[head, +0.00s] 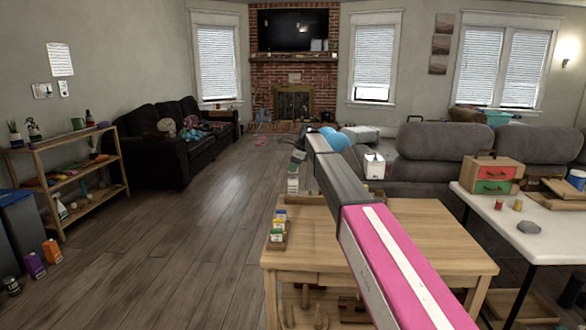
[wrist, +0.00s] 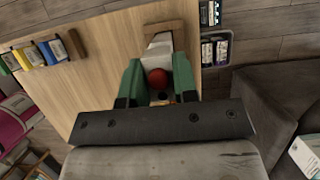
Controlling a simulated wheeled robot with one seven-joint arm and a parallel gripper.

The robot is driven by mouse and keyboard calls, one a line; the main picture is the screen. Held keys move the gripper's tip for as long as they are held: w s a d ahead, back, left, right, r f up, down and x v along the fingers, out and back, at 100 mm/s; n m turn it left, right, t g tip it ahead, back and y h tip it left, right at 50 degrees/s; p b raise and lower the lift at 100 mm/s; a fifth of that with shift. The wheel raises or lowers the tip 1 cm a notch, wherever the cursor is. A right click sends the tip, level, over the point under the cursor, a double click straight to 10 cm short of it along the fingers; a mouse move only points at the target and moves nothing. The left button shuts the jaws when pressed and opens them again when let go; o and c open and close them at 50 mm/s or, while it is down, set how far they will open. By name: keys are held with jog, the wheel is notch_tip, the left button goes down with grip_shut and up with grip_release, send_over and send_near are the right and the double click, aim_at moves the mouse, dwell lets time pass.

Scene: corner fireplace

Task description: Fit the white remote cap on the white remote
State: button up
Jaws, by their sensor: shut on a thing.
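In the wrist view my gripper (wrist: 158,62) has two green fingers closed around a pale white piece (wrist: 158,47), which I take for the white remote cap. It points over the wooden table top. A round red thing (wrist: 157,77) shows between the fingers, nearer the camera; I cannot tell what it belongs to. A short brown wooden piece (wrist: 165,27) lies just past the white piece; I cannot tell whether they touch. In the head view my arm hides the gripper and the part of the table below it. I cannot make out the white remote separately.
The wooden table (head: 448,262) has a tray of small coloured boxes (head: 278,236) at its left edge. A grey sofa (head: 440,160) stands behind it, with a white box (head: 374,166) near its left end. A white table (head: 540,235) stands right. Open floor lies left.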

jog(key=shift+f, duration=1.4)
dwell(1.1)
jog(key=o, duration=0.9)
